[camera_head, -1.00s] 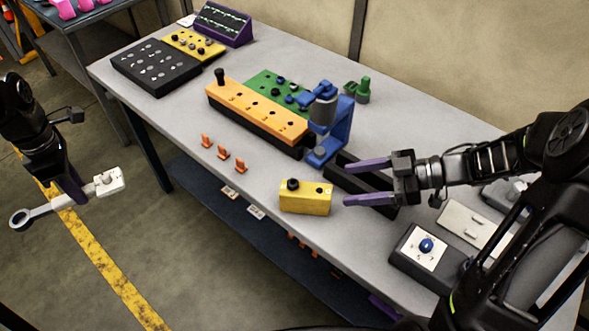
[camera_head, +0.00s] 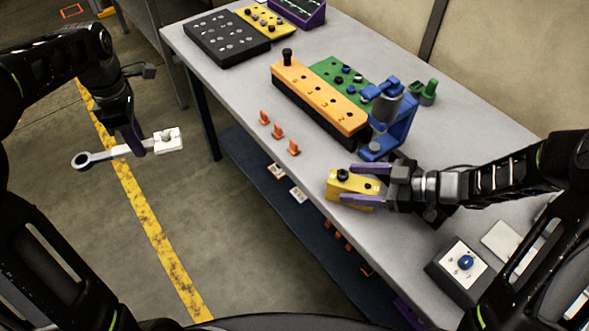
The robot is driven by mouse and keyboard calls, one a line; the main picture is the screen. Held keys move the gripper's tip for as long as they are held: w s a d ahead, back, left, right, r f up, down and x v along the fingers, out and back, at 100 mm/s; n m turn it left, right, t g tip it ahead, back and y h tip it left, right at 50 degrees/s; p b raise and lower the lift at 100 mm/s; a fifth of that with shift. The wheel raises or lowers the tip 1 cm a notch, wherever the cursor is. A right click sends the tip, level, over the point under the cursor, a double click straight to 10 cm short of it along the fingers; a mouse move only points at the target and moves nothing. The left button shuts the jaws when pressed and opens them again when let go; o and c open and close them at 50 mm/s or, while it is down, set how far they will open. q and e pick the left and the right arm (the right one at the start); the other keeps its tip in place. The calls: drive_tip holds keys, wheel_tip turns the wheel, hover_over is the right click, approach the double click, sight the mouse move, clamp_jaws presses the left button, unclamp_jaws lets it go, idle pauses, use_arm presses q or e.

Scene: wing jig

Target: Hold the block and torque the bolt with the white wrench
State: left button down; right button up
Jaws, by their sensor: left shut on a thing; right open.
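The yellow block (camera_head: 341,190) sits near the table's front edge, with the dark bolt (camera_head: 342,175) standing in its top at the left end. My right gripper (camera_head: 358,183) is open, its two purple fingers on either side of the block's right part; I cannot tell whether they touch it. My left gripper (camera_head: 143,146) is shut on the white wrench (camera_head: 115,152) and holds it over the floor, left of the table. The wrench's grey ring end (camera_head: 82,160) points left, and its white block-like end (camera_head: 168,141) points right.
An orange block (camera_head: 318,98) and a green board (camera_head: 337,72) lie on the table (camera_head: 238,83). A blue press-like stand (camera_head: 388,122) is close behind my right gripper. Small orange pieces (camera_head: 278,131) line the front edge. A blue-button box (camera_head: 463,266) stands at right.

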drive_tip(key=shift+w+a+f, duration=0.1)
drive_tip(key=shift+a+f, duration=0.1)
drive_tip(key=shift+a, duration=0.2)
clamp_jaws()
idle(0.6)
